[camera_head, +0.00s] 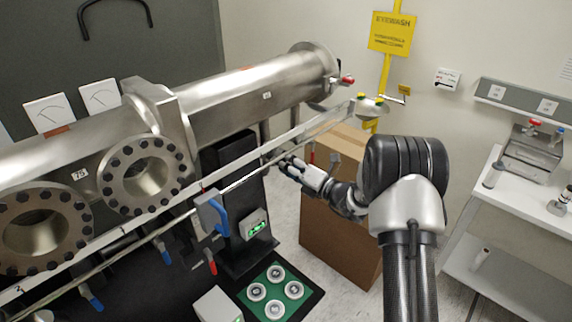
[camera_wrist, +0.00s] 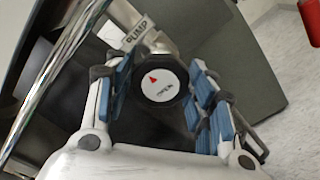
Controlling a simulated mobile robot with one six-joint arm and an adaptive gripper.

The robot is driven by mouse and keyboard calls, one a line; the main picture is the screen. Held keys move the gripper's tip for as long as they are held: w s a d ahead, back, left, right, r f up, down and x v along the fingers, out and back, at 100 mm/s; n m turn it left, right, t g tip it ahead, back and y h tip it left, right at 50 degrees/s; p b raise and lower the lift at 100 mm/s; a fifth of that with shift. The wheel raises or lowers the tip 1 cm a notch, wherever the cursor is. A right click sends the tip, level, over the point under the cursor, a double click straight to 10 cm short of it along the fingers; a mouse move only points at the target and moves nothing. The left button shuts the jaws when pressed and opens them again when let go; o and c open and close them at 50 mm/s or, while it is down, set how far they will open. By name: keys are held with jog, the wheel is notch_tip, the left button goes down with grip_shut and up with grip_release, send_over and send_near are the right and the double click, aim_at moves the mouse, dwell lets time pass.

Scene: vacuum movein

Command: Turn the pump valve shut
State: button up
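The pump valve (camera_wrist: 160,85) shows in the wrist view as a round black knob with a white face and a red arrow. A tag reading PUMP (camera_wrist: 137,35) is just above it. My gripper (camera_wrist: 152,78) is open, with one blue-padded finger to the left of the knob and the other to its right. A gap shows on the right side; contact with the knob cannot be told. In the head view my gripper (camera_head: 288,164) reaches left beside the dark column, and the knob cannot be made out there.
Metal rails (camera_head: 235,180) run diagonally close to my gripper. A large steel pipe (camera_head: 250,92) lies behind them. A cardboard box (camera_head: 335,235) stands below my arm. A white shelf (camera_head: 510,225) stands right.

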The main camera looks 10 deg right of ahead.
jog(key=shift+o, duration=1.2)
jog(key=shift+s, duration=0.1)
jog(key=v, duration=1.2)
